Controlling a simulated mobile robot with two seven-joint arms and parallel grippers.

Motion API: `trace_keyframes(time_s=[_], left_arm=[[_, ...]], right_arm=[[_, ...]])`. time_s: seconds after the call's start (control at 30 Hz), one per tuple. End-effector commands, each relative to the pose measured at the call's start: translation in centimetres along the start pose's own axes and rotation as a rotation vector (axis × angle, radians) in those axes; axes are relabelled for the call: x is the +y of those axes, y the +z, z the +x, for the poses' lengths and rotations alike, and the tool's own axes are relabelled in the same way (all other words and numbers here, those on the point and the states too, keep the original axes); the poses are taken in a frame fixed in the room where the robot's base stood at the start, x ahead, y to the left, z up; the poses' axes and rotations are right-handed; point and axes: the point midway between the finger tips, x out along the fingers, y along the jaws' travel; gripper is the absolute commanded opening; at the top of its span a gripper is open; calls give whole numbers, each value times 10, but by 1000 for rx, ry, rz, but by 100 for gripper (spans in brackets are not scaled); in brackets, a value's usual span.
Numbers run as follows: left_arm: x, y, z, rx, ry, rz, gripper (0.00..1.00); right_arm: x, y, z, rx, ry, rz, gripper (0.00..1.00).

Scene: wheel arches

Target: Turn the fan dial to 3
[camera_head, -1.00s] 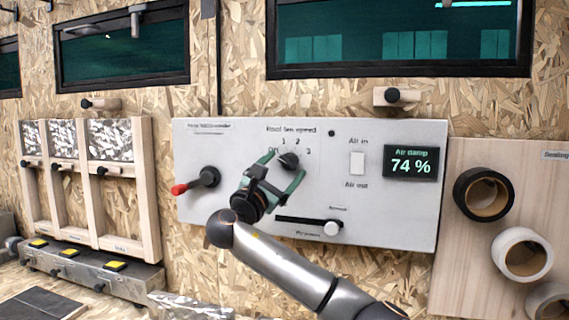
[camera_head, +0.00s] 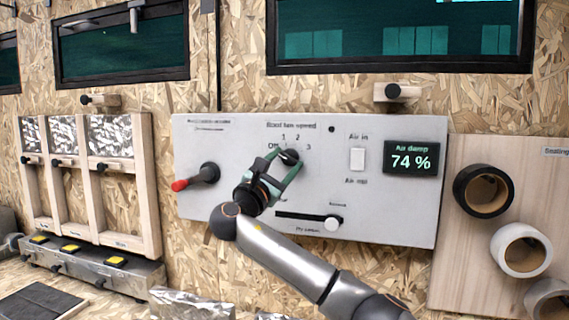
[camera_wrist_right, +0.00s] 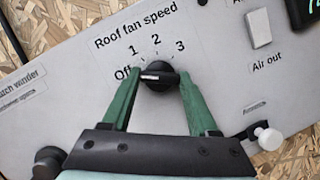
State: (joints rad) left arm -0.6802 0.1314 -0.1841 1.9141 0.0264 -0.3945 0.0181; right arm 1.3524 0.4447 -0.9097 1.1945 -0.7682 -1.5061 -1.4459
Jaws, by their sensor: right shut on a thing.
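The black fan dial (camera_head: 288,157) sits on the grey control panel (camera_head: 230,140), under the "Roof fan speed" label with Off, 1, 2 and 3 around it. In the right wrist view the dial (camera_wrist_right: 157,76) has a pale mark lying roughly level, its left end toward Off. My right gripper (camera_head: 283,158) has its green fingers on either side of the dial, shut on it. The fingertips also show at the dial in the right wrist view (camera_wrist_right: 158,82). My left gripper is in neither view.
A red-tipped lever (camera_head: 197,177) is left of the dial. A slider with a white knob (camera_head: 332,223) lies below right. An air switch (camera_head: 357,159) and a display reading 74 % (camera_head: 411,159) are to the right. Tape rolls (camera_head: 483,190) hang further right.

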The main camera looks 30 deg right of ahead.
Motion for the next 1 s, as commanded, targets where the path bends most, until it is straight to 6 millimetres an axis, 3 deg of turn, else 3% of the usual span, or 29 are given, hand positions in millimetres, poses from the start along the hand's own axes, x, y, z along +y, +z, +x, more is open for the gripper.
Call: trace_keyframes(time_s=[0.17,0.57,1.0], left_arm=[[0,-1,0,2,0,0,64],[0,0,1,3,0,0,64],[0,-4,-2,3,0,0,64]], right_arm=[[0,-1,0,1,-1,-1,4],[1,-1,-1,2,-32,71,4],[4,0,-1,4,-172,406,4]])
